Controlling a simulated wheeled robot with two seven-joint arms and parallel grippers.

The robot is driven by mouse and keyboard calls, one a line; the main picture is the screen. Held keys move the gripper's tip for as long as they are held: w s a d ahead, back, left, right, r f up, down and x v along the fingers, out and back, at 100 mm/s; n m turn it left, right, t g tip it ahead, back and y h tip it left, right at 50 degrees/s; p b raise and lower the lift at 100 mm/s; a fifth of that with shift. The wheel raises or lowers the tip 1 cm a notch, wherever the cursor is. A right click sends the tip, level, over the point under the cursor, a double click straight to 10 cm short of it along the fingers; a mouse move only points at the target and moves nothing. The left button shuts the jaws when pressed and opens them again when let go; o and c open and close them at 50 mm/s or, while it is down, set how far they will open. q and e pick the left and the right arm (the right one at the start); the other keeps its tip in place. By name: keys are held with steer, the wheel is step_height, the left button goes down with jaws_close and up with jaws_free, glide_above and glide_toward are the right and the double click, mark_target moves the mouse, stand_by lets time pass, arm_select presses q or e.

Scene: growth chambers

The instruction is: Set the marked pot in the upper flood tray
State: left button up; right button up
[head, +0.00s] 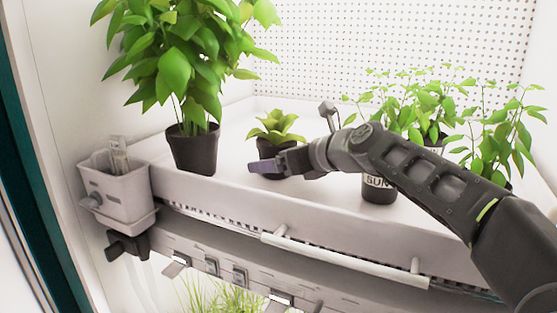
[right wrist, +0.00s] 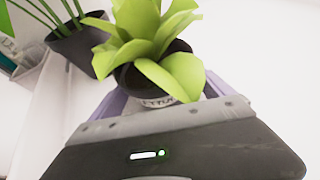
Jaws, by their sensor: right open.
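A small dark pot with a bright green leafy plant (head: 274,128) stands upright in the white upper flood tray (head: 300,205), towards the middle of its front. My right gripper (head: 266,167) is open at this pot, low down. Its purple fingers show on either side of the pot; I cannot tell whether they touch it. A dark pot labelled "SUN" (head: 377,190) stands further right, partly behind my right arm. My left gripper is out of view.
A large leafy plant in a dark pot (head: 193,150) stands left of the small pot. More leafy plants (head: 430,110) stand at the right, behind my arm. A grey holder (head: 117,190) hangs at the tray's left corner. Grass (head: 225,297) shows below the tray.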

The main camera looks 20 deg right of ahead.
steer(key=shift+r, duration=0.1)
steer(key=shift+s+r, duration=0.1)
steer(key=v, duration=1.1)
steer(key=shift+s+d+r, duration=0.1)
steer(key=shift+s+d, duration=0.1)
steer(key=shift+s, duration=0.15)
